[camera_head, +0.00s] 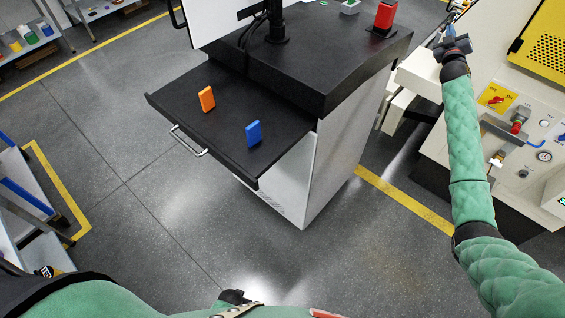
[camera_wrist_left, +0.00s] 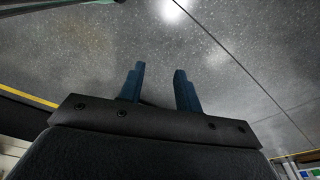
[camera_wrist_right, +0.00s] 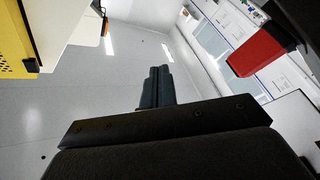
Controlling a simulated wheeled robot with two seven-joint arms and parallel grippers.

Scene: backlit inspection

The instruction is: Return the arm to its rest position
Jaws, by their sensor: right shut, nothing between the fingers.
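My right arm (camera_head: 464,150) reaches up the right side of the head view, in front of a white machine. My right gripper (camera_head: 452,32) is at its far end. In the right wrist view the right gripper's fingers (camera_wrist_right: 157,88) are together with nothing between them, against the ceiling and walls. My left gripper's fingers (camera_wrist_left: 160,88) are apart and empty over the grey floor in the left wrist view. In the head view the left arm lies along the bottom edge, and I cannot make out its fingers there.
A red object (camera_head: 385,15) stands on top. The white machine (camera_head: 540,150) with knobs is close beside my right arm. Floor in front is clear.

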